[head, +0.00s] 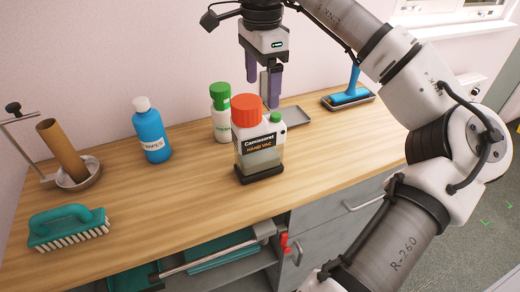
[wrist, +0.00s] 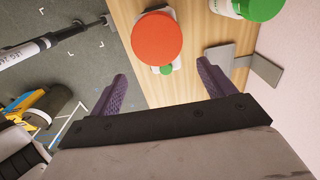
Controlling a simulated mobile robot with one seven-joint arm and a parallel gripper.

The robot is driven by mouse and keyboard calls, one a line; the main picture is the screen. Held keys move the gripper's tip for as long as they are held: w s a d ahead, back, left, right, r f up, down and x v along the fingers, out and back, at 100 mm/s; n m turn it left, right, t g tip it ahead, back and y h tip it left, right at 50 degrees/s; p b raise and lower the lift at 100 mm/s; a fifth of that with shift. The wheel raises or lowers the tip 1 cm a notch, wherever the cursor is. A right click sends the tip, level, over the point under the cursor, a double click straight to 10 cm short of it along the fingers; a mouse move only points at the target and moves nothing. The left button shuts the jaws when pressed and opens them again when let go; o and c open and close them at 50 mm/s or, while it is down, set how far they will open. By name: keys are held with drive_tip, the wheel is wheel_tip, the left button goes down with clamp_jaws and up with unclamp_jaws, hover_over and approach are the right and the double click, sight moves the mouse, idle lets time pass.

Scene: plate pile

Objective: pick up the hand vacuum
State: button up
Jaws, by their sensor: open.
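The hand vacuum (head: 258,160) stands upright near the bench's front edge in the head view. It has a clear-and-white body, a dark base, a black label reading "HAND VAC", a big red top and a small green cap. In the wrist view its red top (wrist: 157,38) is ahead of the fingers, with the green cap nearer the gap. My gripper (head: 262,92) points down just above and behind the red top. Its purple fingers are apart, with nothing between them, and they also show in the wrist view (wrist: 162,84). I cannot tell whether a finger touches the top.
A white bottle with a green cap (head: 221,118) stands close behind left. A blue bottle (head: 151,135), a roll holder (head: 78,178) and a teal brush (head: 68,228) are further left. A grey flat piece (head: 297,115) and a tray with a blue tool (head: 349,99) lie right.

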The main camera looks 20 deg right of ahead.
sight(259, 120)
wheel_tip(259, 120, down, 4)
drive_tip(key=shift+w+a+f+p, duration=0.15)
drive_tip(key=shift+f+p, duration=0.35)
drive_tip(key=shift+f, duration=0.85)
drive_tip(key=shift+a+f+p, duration=0.1)
drive_tip(key=shift+f+p, duration=0.4)
drive_tip(key=shift+f, duration=0.8)
clamp_jaws()
